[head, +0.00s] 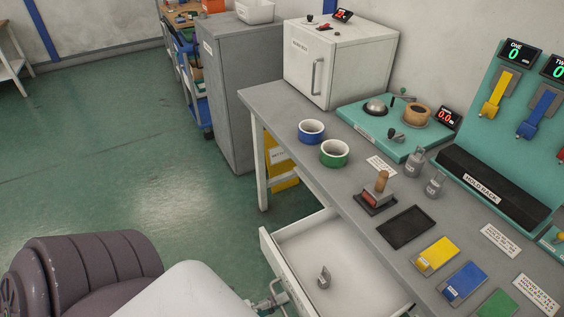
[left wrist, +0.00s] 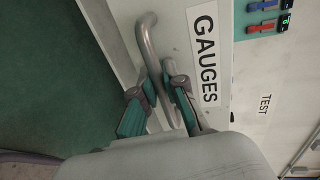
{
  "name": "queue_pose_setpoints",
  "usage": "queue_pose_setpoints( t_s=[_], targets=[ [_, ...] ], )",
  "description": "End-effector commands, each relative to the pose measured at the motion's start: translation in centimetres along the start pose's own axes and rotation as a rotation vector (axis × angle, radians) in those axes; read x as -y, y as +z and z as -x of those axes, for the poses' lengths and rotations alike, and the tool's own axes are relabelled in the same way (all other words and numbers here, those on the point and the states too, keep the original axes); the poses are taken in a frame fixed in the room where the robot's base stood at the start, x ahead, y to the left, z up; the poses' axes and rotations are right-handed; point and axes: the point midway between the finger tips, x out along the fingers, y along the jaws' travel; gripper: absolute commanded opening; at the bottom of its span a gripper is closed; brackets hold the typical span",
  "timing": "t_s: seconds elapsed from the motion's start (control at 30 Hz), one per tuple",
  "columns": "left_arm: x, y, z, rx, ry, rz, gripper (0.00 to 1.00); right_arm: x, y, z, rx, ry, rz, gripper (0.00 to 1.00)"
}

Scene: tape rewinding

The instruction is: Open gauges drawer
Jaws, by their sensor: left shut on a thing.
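The gauges drawer (head: 310,240) stands pulled out from under the workbench, its inside showing in the head view. A small grey metal piece (head: 323,278) lies on its floor. In the left wrist view the drawer front carries a GAUGES label (left wrist: 206,58) and a curved grey bar handle (left wrist: 149,45). My left gripper (left wrist: 160,82) is shut on this handle, one finger on each side of the bar. In the head view the left gripper (head: 268,300) shows at the drawer front, partly hidden by my arm. My right gripper is not in view.
The grey bench top (head: 270,97) holds a blue roll (head: 311,131), a green roll (head: 334,153), a white oven-like box (head: 335,65) and a teal device (head: 390,125). A grey cabinet (head: 238,90) stands behind. The green floor (head: 120,150) at left is clear.

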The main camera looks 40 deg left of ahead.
Motion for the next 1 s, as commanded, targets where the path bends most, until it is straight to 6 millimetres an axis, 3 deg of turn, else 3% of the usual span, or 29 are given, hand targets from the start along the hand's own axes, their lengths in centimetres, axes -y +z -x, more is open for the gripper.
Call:
queue_pose_setpoints(
  t_s=[0.13, 0.2, 0.3, 0.33, 0.67, 0.87, 1.0],
  targets=[
    [0.0, 0.1, 0.0, 0.002, 0.001, 0.000, 0.00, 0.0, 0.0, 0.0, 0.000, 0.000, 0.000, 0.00],
    [0.0, 0.1, 0.0, 0.001, 0.001, 0.000, 0.19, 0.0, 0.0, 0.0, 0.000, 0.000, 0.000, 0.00],
    [0.0, 0.1, 0.0, 0.001, 0.001, 0.000, 0.36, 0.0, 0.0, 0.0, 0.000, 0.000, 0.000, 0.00],
    [0.0, 0.1, 0.0, 0.001, 0.001, 0.000, 0.37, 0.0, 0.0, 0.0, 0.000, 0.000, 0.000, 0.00],
    [0.0, 0.0, 0.3, 0.001, 0.002, 0.000, 0.37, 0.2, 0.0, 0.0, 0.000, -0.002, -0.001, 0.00],
    [-0.1, 0.0, 3.2, 0.001, 0.005, 0.001, 0.37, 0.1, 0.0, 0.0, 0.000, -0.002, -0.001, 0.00],
    [-0.2, 0.0, 6.4, 0.002, 0.007, 0.002, 0.37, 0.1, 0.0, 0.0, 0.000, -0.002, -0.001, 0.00]
  ],
)
